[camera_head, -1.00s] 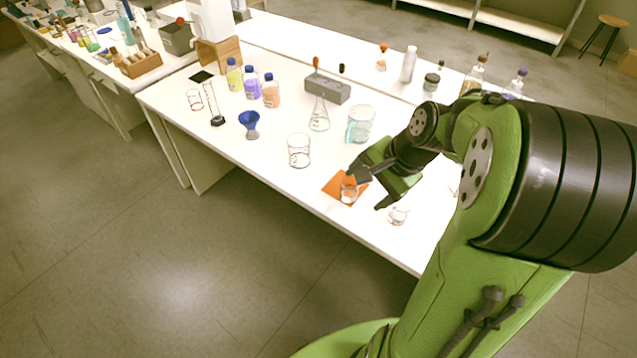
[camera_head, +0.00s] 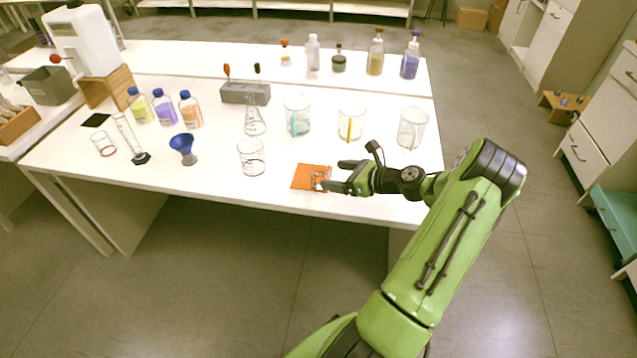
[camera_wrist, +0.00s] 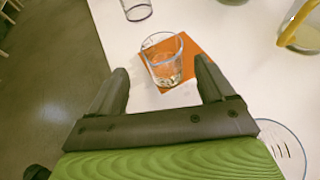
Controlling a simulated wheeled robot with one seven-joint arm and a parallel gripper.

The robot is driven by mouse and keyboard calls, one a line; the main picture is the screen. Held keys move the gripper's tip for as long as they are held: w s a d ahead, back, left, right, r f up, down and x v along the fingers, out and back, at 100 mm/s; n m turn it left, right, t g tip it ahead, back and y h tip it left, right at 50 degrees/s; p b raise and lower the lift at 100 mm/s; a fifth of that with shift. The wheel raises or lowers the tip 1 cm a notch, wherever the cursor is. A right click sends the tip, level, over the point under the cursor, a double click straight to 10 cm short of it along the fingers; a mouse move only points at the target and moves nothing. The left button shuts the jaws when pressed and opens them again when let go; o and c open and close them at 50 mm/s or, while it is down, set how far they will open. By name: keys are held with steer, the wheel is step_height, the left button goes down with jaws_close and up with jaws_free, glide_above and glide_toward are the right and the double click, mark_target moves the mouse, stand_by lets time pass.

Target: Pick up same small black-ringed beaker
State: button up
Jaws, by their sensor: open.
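A small clear glass beaker (camera_head: 318,182) stands on an orange mat (camera_head: 303,178) near the table's front edge. In the wrist view the beaker (camera_wrist: 165,62) has a dark bluish ring, and some clear bits show near its base. My gripper (camera_head: 343,175) is at the right edge of the mat, its fingers pointing left at the beaker. I see no contact, and cannot tell how far the beaker is between the fingertips.
A larger dark-ringed beaker (camera_head: 251,158) stands left of the mat. Behind are a conical flask (camera_head: 255,118) and beakers with blue (camera_head: 297,116), yellow (camera_head: 351,124) and clear (camera_head: 411,129) looks. Another glass rim (camera_wrist: 284,148) shows beside my gripper. The front strip left of the mat is clear.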

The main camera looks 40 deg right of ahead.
mark_target(328, 172)
steer(key=x, duration=0.2)
steer(key=b+x, duration=0.1)
steer(key=x, duration=0.1)
steer(key=b+x, duration=0.1)
steer(key=x, duration=0.1)
steer(key=shift+w+d+f, duration=0.2)
steer(key=shift+w+f, duration=0.1)
steer(key=shift+w, duration=0.05)
steer(key=shift+c, duration=0.2)
steer(key=shift+r, duration=0.1)
steer(key=c, duration=1)
steer(key=shift+r, duration=0.1)
steer(key=shift+c, duration=0.2)
